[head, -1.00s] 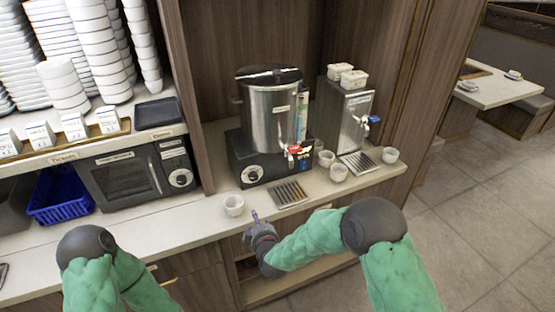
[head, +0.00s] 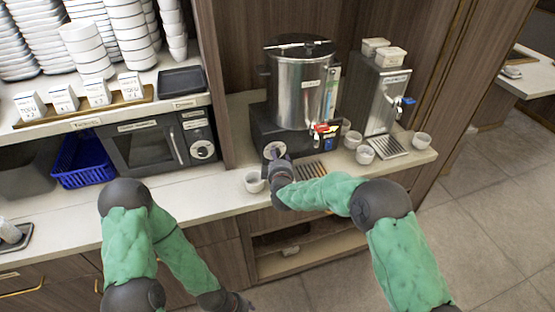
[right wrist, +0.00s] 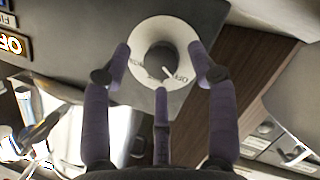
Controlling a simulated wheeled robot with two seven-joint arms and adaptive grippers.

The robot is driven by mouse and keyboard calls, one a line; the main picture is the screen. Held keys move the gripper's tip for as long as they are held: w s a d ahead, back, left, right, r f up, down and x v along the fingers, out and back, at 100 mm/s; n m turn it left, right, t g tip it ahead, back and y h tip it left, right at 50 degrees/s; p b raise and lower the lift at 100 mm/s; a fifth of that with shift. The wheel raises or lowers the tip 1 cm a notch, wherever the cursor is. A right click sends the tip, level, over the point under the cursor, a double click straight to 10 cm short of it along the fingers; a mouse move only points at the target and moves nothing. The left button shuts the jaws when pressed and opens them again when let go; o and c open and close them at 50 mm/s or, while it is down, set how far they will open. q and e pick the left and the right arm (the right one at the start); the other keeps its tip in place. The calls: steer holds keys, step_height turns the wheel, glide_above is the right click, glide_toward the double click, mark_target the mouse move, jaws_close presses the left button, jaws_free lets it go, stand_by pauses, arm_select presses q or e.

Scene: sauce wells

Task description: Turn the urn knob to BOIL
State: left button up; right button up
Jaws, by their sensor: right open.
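The steel urn (head: 303,92) stands on a black base on the counter. Its knob (head: 274,150) is on the base's front left. In the right wrist view, the dark knob (right wrist: 158,55) sits on a round white dial, and its white pointer mark is towards the lettering OFF. Other dial lettering is too small to read surely. My right gripper (right wrist: 160,58) is open, its fingers spread around the dial without clearly touching the knob. In the head view, my right gripper (head: 275,162) is right in front of the knob. My left gripper (head: 238,304) is low, at the bottom edge.
White cups (head: 254,182) stand near the urn. A drip tray (head: 308,171) lies below the urn's red tap (head: 322,129). A second dispenser (head: 374,95) stands to the right. A microwave (head: 148,147) and blue basket (head: 84,162) are to the left.

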steer(key=shift+w+f, duration=0.15)
steer(key=shift+w, duration=0.3)
steer(key=shift+s, duration=0.1)
steer(key=c, duration=1.1)
